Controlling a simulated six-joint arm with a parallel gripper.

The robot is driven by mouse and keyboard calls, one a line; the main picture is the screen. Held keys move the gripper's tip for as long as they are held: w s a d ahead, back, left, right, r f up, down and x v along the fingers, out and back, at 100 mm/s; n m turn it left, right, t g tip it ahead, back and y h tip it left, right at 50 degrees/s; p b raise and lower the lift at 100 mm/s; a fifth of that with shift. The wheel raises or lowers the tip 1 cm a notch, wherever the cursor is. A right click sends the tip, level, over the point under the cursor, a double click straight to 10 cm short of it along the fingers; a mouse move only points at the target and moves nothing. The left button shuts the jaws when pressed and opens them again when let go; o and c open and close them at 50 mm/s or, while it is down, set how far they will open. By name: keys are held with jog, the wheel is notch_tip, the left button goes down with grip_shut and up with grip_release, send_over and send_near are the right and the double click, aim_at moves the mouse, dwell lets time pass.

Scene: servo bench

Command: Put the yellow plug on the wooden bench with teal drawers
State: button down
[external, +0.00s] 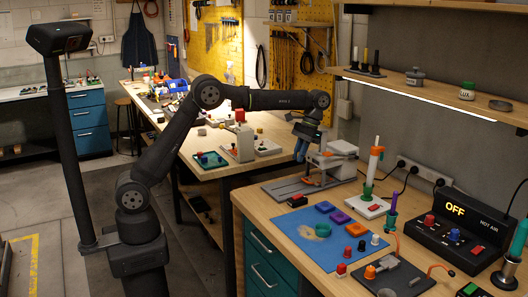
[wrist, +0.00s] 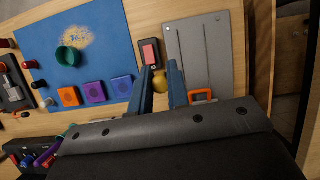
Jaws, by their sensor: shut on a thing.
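The yellow plug (wrist: 160,82) shows between the two blue fingers of my gripper (wrist: 161,86) in the wrist view. My gripper is shut on it. In the external view my gripper (external: 300,150) is above the far left part of the wooden bench with teal drawers, and the plug cannot be made out there. The bench top (external: 259,203) is light wood, with teal drawers (external: 268,263) below its front edge. I cannot tell how high the plug is above the bench.
A blue mat (external: 292,226) with coloured blocks lies on the bench. A grey slotted plate (wrist: 205,50) and a red-topped switch box (wrist: 150,52) are close to my gripper. A hot-air unit (external: 454,235) stands at the right. Some bare wood shows along the left edge.

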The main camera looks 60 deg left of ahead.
jog(key=s+d+n+t+h, duration=0.15)
jog(key=d+n, duration=0.25)
jog(key=d, duration=0.8)
jog(key=s+d+n+h, duration=0.15)
jog(key=d+n, duration=0.25)
jog(key=d, duration=0.9)
jog(key=s+d+n+t+h, duration=0.1)
jog(key=s+d+n, duration=0.2)
jog(key=s+d, duration=0.5)
jog(key=s+d+n+t, duration=0.1)
jog(key=s+d+n, duration=0.25)
jog(key=d, duration=0.75)
send_over(367, 262)
jog(key=a, duration=0.1)
jog(key=f, duration=1)
jog(key=shift+s+f, duration=0.35)
jog(key=shift+w+a+f, duration=0.2)
jog(key=shift+w+f, duration=0.1)
jog(key=shift+w, duration=0.15)
jog(key=shift+f, duration=1.9)
